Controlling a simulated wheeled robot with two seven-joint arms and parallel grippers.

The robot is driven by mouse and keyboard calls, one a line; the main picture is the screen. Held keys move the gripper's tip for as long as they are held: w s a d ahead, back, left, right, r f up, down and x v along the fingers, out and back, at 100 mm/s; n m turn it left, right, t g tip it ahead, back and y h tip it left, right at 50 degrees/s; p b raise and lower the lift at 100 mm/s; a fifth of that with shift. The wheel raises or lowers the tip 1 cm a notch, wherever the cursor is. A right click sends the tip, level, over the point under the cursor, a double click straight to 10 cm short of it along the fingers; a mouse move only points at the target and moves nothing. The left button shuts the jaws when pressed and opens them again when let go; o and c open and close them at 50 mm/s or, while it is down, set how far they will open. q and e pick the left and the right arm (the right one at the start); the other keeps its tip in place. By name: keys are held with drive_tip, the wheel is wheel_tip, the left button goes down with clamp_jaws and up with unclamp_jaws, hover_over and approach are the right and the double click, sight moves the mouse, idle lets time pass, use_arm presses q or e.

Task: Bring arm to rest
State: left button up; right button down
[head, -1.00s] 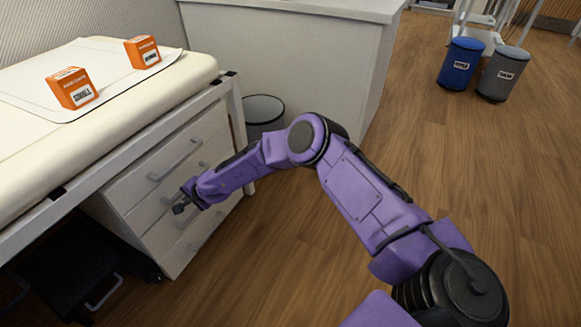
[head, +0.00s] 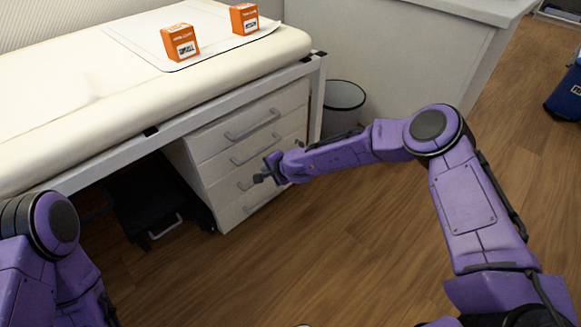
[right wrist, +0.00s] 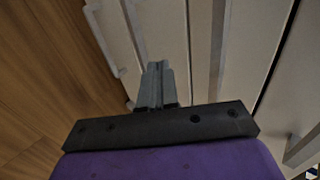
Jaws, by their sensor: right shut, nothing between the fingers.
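My right arm (head: 462,195) comes in from the right of the head view, bent at the elbow, with its forearm reaching left. My right gripper (head: 262,177) is shut and empty in front of the white drawer unit (head: 225,142). Whether it touches the drawers cannot be told. In the right wrist view the closed fingers (right wrist: 155,84) lie side by side with nothing between them, in front of the drawer fronts and handles. Part of my left arm (head: 50,230) shows at the lower left of the head view; its gripper is out of view.
A padded couch (head: 95,105) carries two orange boxes, one nearer (head: 180,42) and one farther (head: 244,18). A bin (head: 343,97) stands behind my right forearm. A blue bin (head: 568,95) is at the right edge. A dark step (head: 150,200) sits under the couch. Open wooden floor lies in front.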

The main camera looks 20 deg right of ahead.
drive_tip(key=p+v, duration=0.2)
drive_tip(key=v, duration=0.5)
drive_tip(key=s+d+f+n+g+h, duration=0.1)
drive_tip(key=s+d+f+h, duration=0.15)
drive_tip(key=s+f, duration=0.6)
drive_tip(key=s+d+f+n+g+h, duration=0.1)
drive_tip(key=s+d+f+h, duration=0.2)
drive_tip(key=s, duration=1)
drive_tip(key=s+d+f+n+g+h, duration=0.1)
drive_tip(key=s+d+n+g, duration=0.1)
drive_tip(key=s+d, duration=0.6)
drive_tip(key=s+d+f+n+g+h, duration=0.1)
drive_tip(key=s+d+n, duration=0.15)
drive_tip(key=s, duration=0.85)
wheel_tip(320, 180, up, 27)
drive_tip(key=p, duration=2.7)
drive_tip(key=shift+d, duration=0.2)
drive_tip(key=shift+w+r+m, duration=0.1)
drive_tip(key=shift+w+m, duration=0.05)
drive_tip(key=shift+m, duration=0.1)
